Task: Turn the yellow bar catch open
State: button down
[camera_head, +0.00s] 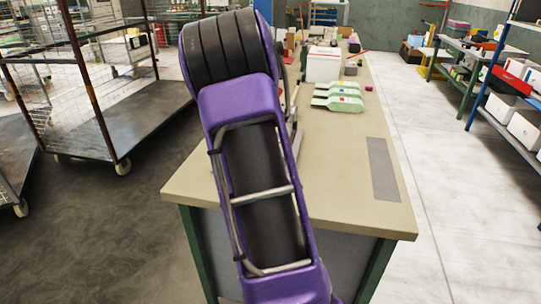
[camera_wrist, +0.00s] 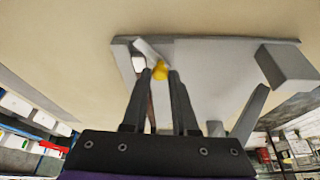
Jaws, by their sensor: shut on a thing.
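The yellow bar catch (camera_wrist: 160,71) shows in the wrist view as a small yellow piece between my fingertips. It sits near one edge of a grey plate (camera_wrist: 215,80) on the beige tabletop. My gripper (camera_wrist: 161,76) is shut on it, one dark finger on each side. Most of the catch is hidden by the fingers, and I cannot tell its angle. In the head view my purple arm covers the catch, the plate and my gripper.
A grey block (camera_wrist: 287,66) stands on the plate's right in the wrist view. On the workbench (camera_head: 340,192) are green flat items (camera_head: 338,97) and a white box (camera_head: 323,64). A wire cart (camera_head: 95,120) stands left; the right aisle floor is clear.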

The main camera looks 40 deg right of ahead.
jog(key=m+p, duration=0.1)
jog(key=m+g+p, duration=0.1)
jog(key=m, duration=0.1)
jog(key=shift+w+a+r+m+h, duration=0.1)
jog(key=shift+w+m+h, duration=0.1)
jog(key=shift+m+h, duration=0.1)
jog(key=shift+w+m+g+p, duration=0.1)
jog(key=shift+m+g+p, duration=0.75)
jog(key=shift+m, duration=1.15)
jog(key=shift+f, duration=0.2)
jog(key=c, duration=0.7)
grip_release()
jog(key=shift+r, duration=0.2)
jog(key=v, duration=1.7)
jog(key=shift+w+a, duration=0.1)
jog(key=shift+w, duration=0.2)
jog(key=shift+a, duration=0.1)
